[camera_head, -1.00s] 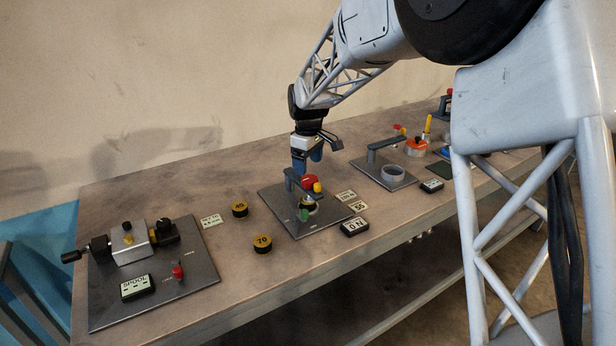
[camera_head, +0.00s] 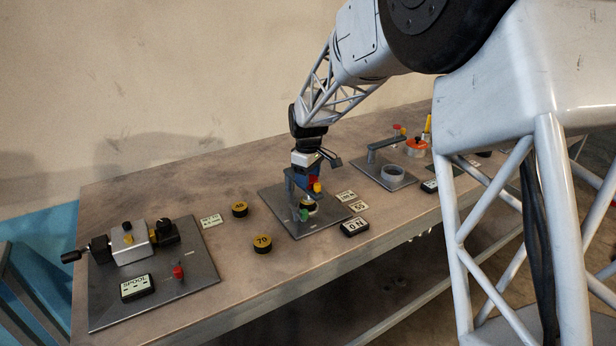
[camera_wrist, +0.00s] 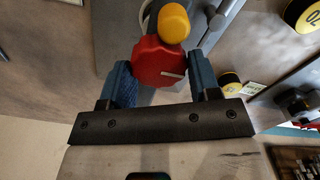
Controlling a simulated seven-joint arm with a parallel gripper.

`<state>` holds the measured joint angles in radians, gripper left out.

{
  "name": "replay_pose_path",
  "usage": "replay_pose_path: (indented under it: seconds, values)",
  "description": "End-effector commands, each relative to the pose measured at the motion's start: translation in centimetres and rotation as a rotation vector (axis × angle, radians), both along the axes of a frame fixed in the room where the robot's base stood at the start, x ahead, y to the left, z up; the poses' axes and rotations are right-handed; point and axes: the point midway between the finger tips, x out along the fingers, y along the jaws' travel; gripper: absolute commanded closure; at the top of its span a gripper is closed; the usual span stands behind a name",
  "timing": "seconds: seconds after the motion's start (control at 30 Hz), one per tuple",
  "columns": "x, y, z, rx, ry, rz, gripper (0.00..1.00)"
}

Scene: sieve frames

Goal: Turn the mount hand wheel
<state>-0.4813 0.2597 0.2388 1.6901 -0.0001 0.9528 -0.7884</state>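The red hand wheel (camera_wrist: 158,62) is a faceted knob with a pale mark, beside a yellow knob (camera_wrist: 174,22) in the wrist view. In the head view, the red wheel (camera_head: 315,181) shows partly behind my gripper, on the middle grey plate (camera_head: 285,222). My gripper (camera_wrist: 159,62) points down at the wheel, one blue finger on each side of it. The fingers are apart, with what look like narrow gaps to the wheel; contact is not clear. The gripper (camera_head: 307,182) is low over the station in the head view.
A spool station (camera_head: 128,245) is at the far left, and a station with a grey ring (camera_head: 393,173) at the right.

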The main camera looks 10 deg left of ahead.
Motion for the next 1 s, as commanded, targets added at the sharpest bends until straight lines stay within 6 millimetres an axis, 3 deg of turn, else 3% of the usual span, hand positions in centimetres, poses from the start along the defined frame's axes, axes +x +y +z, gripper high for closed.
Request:
replay_pose_path:
  seconds: [0.03, 0.17, 0.57, 1.0]
  values:
    - [0.0, 0.0, 0.01, 0.0, 0.0, 0.0, 0.51]
    - [0.0, 0.0, 0.01, 0.0, 0.0, 0.0, 0.7]
    - [0.03, -0.01, 0.0, 0.0, 0.0, -0.053, 0.7]
    - [0.2, -0.06, 0.12, 0.001, -0.001, -0.347, 0.7]
